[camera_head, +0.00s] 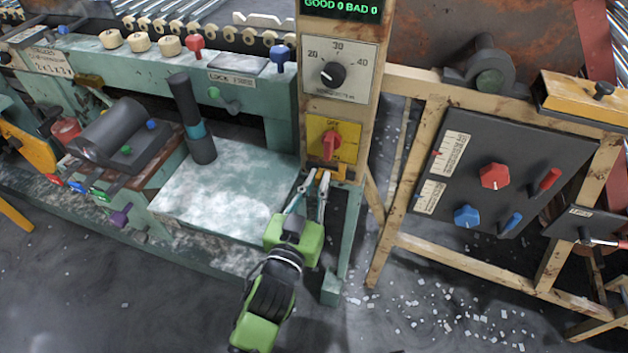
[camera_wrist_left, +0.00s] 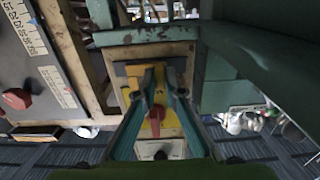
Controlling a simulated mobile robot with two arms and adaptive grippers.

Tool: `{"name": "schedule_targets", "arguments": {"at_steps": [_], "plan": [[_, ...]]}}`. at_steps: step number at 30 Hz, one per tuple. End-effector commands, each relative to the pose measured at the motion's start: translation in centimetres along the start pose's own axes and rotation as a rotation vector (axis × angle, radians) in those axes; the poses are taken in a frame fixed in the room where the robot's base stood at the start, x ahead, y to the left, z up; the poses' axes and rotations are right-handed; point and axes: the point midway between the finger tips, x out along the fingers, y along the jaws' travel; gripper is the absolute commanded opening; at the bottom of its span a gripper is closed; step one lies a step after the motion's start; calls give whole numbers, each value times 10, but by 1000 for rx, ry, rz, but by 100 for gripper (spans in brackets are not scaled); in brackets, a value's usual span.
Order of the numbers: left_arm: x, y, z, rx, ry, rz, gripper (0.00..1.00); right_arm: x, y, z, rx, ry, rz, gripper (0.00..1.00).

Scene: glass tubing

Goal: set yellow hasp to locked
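The yellow hasp (camera_head: 342,173) is a small yellow-orange piece on the wooden post, just below the yellow plate (camera_head: 318,128) with the red knob (camera_head: 331,146). My left gripper (camera_head: 319,175) reaches up to the hasp from below, its fingertips at its left part. In the left wrist view, yellow parts of the hasp (camera_wrist_left: 134,70) show around the fingertips (camera_wrist_left: 160,74), with a gap between the fingers. The red knob (camera_wrist_left: 156,120) shows between the fingers there. The fingertips partly hide the hasp; I cannot tell whether they touch it or how it is set. My right gripper is not seen.
A dial (camera_head: 332,74) sits above the yellow plate. A dark panel (camera_head: 520,150) with red and blue knobs stands right on a wooden frame (camera_head: 440,110). A pale green bench (camera_head: 225,185) with a dark cylinder (camera_head: 190,120) lies left. Shards litter the floor.

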Motion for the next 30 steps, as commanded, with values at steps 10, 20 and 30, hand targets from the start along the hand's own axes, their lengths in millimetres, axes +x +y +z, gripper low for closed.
{"name": "schedule_targets", "arguments": {"at_steps": [10, 20, 30], "plan": [[0, 1, 0, -3, -1, 2, 26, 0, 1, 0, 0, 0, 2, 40], [-31, 1, 2, -3, -4, 2, 26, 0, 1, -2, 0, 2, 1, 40], [-95, 2, 2, -4, -5, 3, 26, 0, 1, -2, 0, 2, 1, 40]]}}
